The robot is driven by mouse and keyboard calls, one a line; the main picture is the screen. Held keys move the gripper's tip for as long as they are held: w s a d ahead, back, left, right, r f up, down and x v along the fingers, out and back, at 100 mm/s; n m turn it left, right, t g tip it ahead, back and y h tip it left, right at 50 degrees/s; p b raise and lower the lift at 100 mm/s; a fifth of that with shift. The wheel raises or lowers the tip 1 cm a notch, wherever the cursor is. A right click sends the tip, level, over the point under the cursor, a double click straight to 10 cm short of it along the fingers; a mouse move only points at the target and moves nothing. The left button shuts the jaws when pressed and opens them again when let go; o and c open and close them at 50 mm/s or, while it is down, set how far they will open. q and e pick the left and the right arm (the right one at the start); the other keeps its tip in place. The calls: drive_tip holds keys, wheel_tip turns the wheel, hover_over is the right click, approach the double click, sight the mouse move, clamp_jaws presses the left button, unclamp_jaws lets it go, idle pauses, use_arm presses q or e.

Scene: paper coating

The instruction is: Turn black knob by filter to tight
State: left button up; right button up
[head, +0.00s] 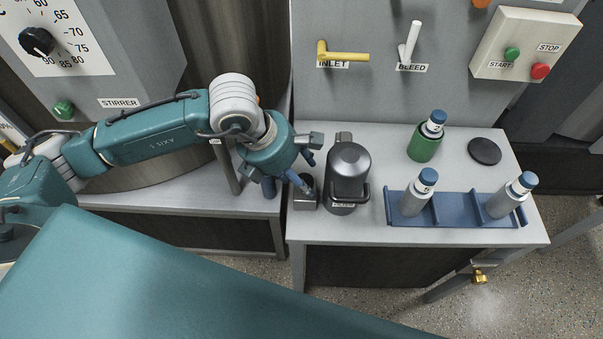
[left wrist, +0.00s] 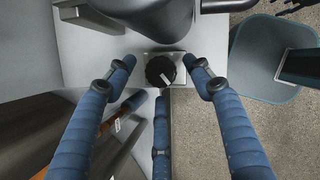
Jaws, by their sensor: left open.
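The black knob (left wrist: 160,70) sits on a small light block beside the filter and has a white pointer mark on it. In the head view the knob (head: 307,180) is small and partly covered by a blue finger. The filter (head: 347,178) is a dark grey canister with a handle, just right of the block. My left gripper (head: 301,171) is open over the knob. In the left wrist view the left gripper (left wrist: 160,64) has two blue fingers on either side of the knob, apart from it, and a third below. My right gripper is not in view. No setting lettering is readable.
A blue rack (head: 455,217) holds two grey bottles to the right. A green bottle (head: 425,146) and a black disc (head: 485,151) stand behind it. The yellow inlet handle (head: 345,56) and white bleed handle (head: 409,45) are on the panel above.

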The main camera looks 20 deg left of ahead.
use_arm(q)
drive_tip(key=shift+x, duration=0.75)
drive_tip(key=c, duration=1.1)
drive_tip(key=m+b, duration=0.1)
drive_tip(key=b, duration=0.1)
drive_tip(key=shift+w+f+b, duration=0.1)
drive_tip(key=shift+f+b, duration=0.1)
drive_tip(key=shift+b, duration=0.15)
drive_tip(key=shift+r+m+h+b, duration=0.15)
drive_tip(key=shift+m+h+b, duration=0.15)
drive_tip(key=shift+b, duration=0.25)
drive_tip(key=shift+r, duration=0.2)
drive_tip(key=shift+d, duration=0.1)
drive_tip(key=o, duration=1.1)
